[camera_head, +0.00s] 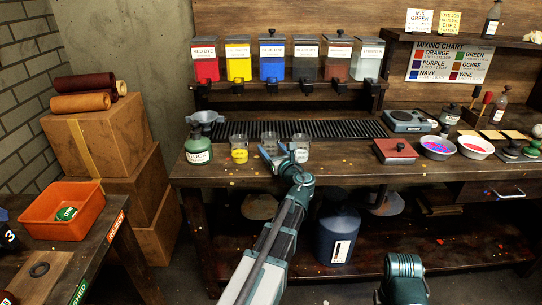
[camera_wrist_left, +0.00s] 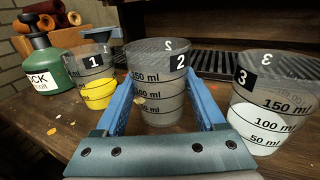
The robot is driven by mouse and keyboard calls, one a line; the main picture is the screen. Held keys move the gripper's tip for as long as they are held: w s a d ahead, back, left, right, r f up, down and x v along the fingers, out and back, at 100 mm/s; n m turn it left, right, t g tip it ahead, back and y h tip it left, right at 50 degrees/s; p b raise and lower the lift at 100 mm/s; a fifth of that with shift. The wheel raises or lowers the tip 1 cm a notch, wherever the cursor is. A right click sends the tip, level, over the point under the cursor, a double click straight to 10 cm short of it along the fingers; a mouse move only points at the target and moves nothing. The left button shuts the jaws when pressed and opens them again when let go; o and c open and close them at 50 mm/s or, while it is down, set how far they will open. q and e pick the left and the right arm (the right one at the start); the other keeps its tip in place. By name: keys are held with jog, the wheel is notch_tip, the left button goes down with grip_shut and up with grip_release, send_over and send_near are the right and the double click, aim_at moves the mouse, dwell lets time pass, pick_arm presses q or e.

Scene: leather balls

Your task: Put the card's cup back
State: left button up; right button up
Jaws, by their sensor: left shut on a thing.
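A card (camera_head: 450,22) at the upper right appears to read blue dye, cup 2. My left gripper (camera_wrist_left: 166,112) is shut around the clear cup marked 2 (camera_wrist_left: 158,75), one blue finger on each side. The cup is upright and looks empty; it also shows in the head view (camera_head: 269,138), partly hidden by the gripper (camera_head: 272,154). I cannot tell if its base touches the bench. Cup 1 (camera_wrist_left: 97,92), with yellow liquid, is to its left. Cup 3 (camera_wrist_left: 262,125), with whitish liquid, is to its right. My right gripper is out of view.
A row of dye tanks, including the blue one (camera_head: 272,66), hangs above a dark slatted grate (camera_head: 300,129) behind the cups. A green stock bottle (camera_head: 198,148) stands left. A dark red box (camera_head: 395,151) and paint bowls (camera_head: 438,147) stand right. The bench front is mostly clear.

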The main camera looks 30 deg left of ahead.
pick_arm(q)
jog(key=shift+f, duration=0.25)
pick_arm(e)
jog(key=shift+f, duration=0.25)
pick_arm(q)
jog(key=shift+f, duration=0.2)
jog(key=o, duration=1.4)
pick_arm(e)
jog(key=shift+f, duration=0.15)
pick_arm(q)
jog(key=shift+r, duration=0.1)
jog(key=shift+r, duration=0.2)
jog(key=v, duration=1.2)
jog(key=shift+f, duration=0.1)
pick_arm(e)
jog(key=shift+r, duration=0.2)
